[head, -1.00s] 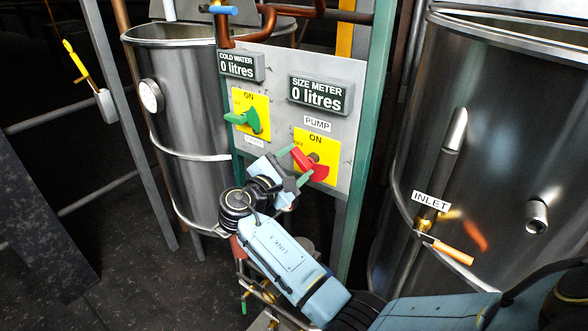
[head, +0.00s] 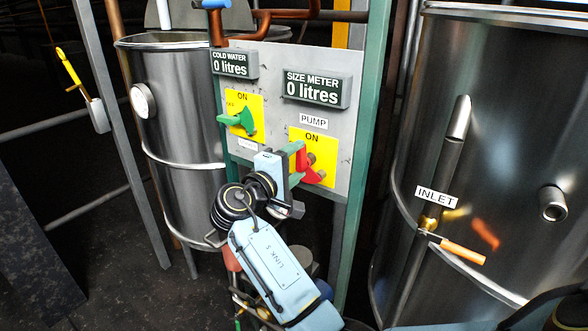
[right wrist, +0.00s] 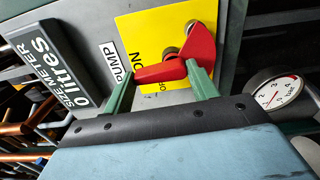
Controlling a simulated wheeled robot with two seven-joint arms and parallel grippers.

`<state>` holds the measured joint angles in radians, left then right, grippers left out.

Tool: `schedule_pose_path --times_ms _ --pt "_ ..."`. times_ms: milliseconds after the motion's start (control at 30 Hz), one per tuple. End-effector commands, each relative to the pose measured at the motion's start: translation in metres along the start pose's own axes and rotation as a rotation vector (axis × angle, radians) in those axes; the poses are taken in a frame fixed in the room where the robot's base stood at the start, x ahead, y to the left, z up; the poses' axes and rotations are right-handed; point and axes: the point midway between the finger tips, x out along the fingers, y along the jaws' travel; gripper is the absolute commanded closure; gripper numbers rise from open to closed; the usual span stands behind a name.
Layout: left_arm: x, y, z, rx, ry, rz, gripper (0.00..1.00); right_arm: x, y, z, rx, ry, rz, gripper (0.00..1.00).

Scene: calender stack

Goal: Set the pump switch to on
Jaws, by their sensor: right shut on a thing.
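The pump switch is a red lever (head: 304,166) on a yellow plate (head: 326,150) under the PUMP label, on the grey panel. My right gripper (head: 297,163) is shut on this handle, reaching from below and left. In the right wrist view my gripper (right wrist: 162,82) partly covers the plate and the OFF mark. My left gripper is not in view.
A green switch (head: 240,120) on its own yellow plate sits up and left of the pump switch. Two displays, COLD WATER (head: 233,64) and SIZE METER (head: 316,89), read 0 litres. Steel tanks stand left (head: 185,120) and right (head: 520,120) of the panel.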

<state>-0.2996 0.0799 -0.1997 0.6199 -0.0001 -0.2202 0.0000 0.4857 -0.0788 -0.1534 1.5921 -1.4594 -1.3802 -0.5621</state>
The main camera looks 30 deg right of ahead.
Motion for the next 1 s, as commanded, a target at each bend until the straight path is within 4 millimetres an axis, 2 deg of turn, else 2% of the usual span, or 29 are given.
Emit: schedule_pose_path --times_ms 667,700,833,1000 --pt "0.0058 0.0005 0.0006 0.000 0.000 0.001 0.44 -0.0002 -0.0008 0.0010 0.057 0.000 -0.003 0.65" --pt "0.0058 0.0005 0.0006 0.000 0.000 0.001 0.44 -0.0002 -0.0009 0.0010 0.057 0.000 -0.003 0.37" --pt "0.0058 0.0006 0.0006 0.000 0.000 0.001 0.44 -0.0002 -0.0007 0.0010 0.056 0.000 -0.002 0.20" --pt "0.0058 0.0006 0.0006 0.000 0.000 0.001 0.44 -0.0001 -0.0004 0.0009 0.055 0.000 -0.001 0.20"
